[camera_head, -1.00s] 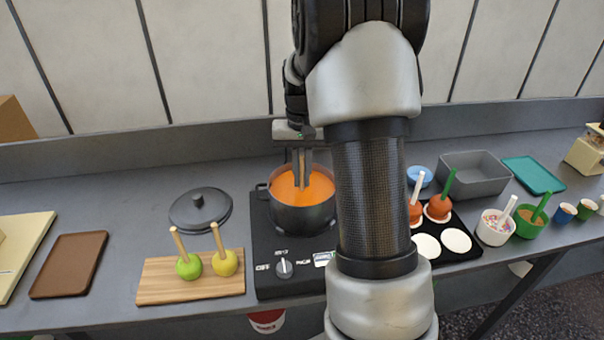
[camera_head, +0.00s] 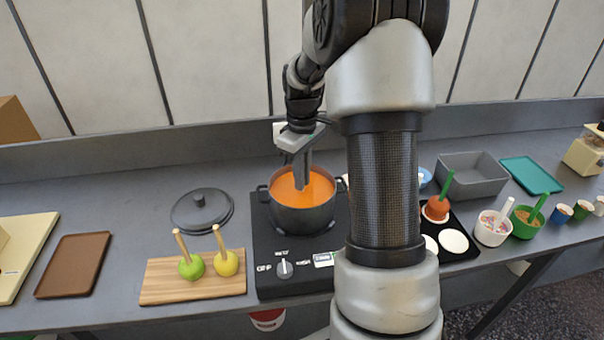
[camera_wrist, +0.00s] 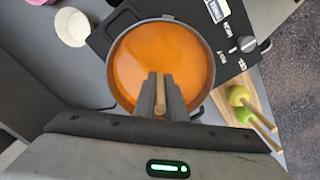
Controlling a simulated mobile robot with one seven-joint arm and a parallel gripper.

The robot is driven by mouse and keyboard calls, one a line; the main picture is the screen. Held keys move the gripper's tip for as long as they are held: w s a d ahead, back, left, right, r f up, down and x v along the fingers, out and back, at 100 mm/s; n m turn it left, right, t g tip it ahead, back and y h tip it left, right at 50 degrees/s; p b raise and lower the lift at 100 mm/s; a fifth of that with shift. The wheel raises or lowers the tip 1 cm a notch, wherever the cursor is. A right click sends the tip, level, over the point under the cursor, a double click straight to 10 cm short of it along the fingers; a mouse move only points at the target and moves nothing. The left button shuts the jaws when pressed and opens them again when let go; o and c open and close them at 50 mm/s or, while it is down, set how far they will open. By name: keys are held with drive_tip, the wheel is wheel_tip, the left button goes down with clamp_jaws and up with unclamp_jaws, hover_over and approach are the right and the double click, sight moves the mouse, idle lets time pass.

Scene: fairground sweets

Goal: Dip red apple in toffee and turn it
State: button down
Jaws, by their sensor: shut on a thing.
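My gripper (camera_head: 302,178) points down into the dark pot (camera_head: 303,218) on the hob. In the wrist view my gripper (camera_wrist: 160,92) is shut on a wooden stick (camera_wrist: 160,104), whose pale end shows between the fingers. The pot is filled with orange toffee (camera_head: 283,187), which also fills the wrist view's middle (camera_wrist: 150,50). The fingertips are close to the toffee surface; I cannot tell if they touch it. No red apple shows; whatever is on the stick's lower end is hidden by the toffee and the fingers.
A green apple (camera_head: 191,267) and a yellow apple (camera_head: 228,264) with sticks stand on a wooden board (camera_head: 165,291) left of the hob (camera_head: 270,248). A pot lid (camera_head: 202,210) lies behind them.

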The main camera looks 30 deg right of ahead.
drive_tip(key=m, duration=0.5)
drive_tip(key=m+p, duration=0.1)
drive_tip(key=m, duration=0.7)
drive_tip(key=shift+m+p, duration=0.3)
drive_tip(key=m, duration=0.3)
drive_tip(key=shift+p, duration=0.3)
drive_tip(key=m+p, duration=0.1)
drive_tip(key=m, duration=0.1)
drive_tip(key=shift+r+m, duration=0.15)
drive_tip(key=shift+m, duration=0.25)
drive_tip(key=m+p, duration=0.1)
drive_tip(key=m, duration=0.2)
drive_tip(key=n, duration=0.1)
drive_tip(key=n+b, duration=0.1)
drive_tip(key=shift+f+n, duration=0.3)
drive_tip(key=shift+f, duration=0.05)
drive_tip(key=shift+n, duration=0.8)
drive_tip(key=n+b, duration=0.1)
drive_tip(key=n, duration=0.6)
drive_tip(key=shift+r, duration=0.2)
